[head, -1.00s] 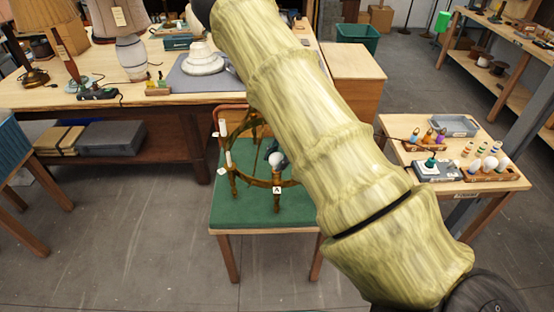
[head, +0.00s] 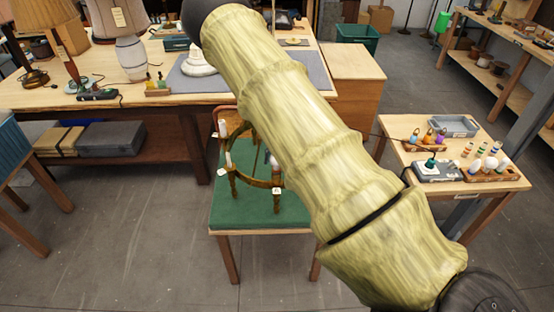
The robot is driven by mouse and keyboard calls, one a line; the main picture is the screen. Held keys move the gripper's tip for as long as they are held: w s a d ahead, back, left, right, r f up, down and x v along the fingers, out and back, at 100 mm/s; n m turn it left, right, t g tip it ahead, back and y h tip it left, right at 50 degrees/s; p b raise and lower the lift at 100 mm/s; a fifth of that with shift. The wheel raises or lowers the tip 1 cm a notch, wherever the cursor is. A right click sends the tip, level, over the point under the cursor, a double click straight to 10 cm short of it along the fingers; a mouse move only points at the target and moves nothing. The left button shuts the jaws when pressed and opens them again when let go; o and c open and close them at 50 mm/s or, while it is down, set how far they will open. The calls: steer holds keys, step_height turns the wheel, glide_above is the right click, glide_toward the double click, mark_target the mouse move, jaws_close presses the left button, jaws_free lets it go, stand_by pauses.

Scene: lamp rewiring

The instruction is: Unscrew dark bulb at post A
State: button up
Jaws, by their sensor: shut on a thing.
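The brass ring-shaped lamp frame (head: 247,181) stands on a green-topped stool (head: 240,214). Its front post carries a white tag (head: 276,190), which reads A in the earlier view. Other posts at the left carry white sleeves (head: 228,159) and small tags. A narrow pale piece (head: 274,164) shows above the tagged post, at the edge of my arm; I cannot tell what it is. The round bulb seen there earlier does not show.
A small table (head: 470,182) at right holds a bulb rack (head: 487,171), a grey tray (head: 454,126) and a tester (head: 437,170). A long workbench (head: 60,97) with lamps stands behind at left. Open floor (head: 140,215) lies left of the stool.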

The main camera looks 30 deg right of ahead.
steer(key=shift+r, duration=0.85)
steer(key=shift+a+r, duration=0.1)
steer(key=shift+r, duration=1.4)
